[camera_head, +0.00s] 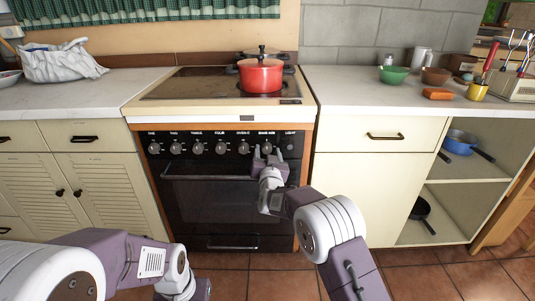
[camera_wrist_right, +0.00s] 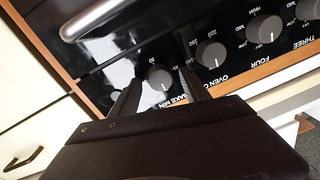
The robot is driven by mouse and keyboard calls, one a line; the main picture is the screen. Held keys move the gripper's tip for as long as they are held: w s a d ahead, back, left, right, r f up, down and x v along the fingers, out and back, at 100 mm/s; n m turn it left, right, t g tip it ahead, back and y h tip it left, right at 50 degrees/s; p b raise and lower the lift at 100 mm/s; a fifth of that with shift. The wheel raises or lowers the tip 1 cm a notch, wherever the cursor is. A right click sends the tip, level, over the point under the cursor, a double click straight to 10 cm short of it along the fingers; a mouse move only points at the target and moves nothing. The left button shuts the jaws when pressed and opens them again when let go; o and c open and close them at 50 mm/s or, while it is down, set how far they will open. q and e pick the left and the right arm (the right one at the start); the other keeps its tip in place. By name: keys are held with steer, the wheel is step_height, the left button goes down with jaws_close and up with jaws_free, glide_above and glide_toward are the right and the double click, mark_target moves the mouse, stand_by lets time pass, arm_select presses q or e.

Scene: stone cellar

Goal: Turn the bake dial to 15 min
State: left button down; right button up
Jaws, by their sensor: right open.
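The bake dial (camera_head: 267,147) is a round grey knob on the black stove panel, under the label that reads BAKE MIN. In the right wrist view the dial (camera_wrist_right: 159,77) has a white mark on the side toward that label. My right gripper (camera_head: 266,157) is open in front of the panel. Its two dark fingers stand on either side of the dial in the right wrist view, with a gap visible around it. Contact cannot be told. The left arm (camera_head: 150,262) is low at the left, and its gripper is out of view.
The oven dial (camera_wrist_right: 210,53) sits beside the bake dial, with several more knobs in the row. The oven handle (camera_head: 210,177) runs below the panel. A red pot (camera_head: 260,76) stands on the cooktop. Counters (camera_head: 345,92) flank the stove.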

jaws_close()
steer(key=m+b, duration=0.3)
steer(key=m, duration=0.1)
steer(key=shift+f, duration=0.2)
steer(key=m+b, duration=0.4)
steer(key=m, duration=0.2)
steer(key=shift+f+t, duration=0.1)
steer(key=shift+t, duration=0.2)
steer(key=m+b, duration=0.3)
steer(key=m, duration=0.1)
steer(key=shift+m+h, duration=0.3)
steer(key=shift+m+b, duration=1.05)
steer(key=shift+m, duration=1.05)
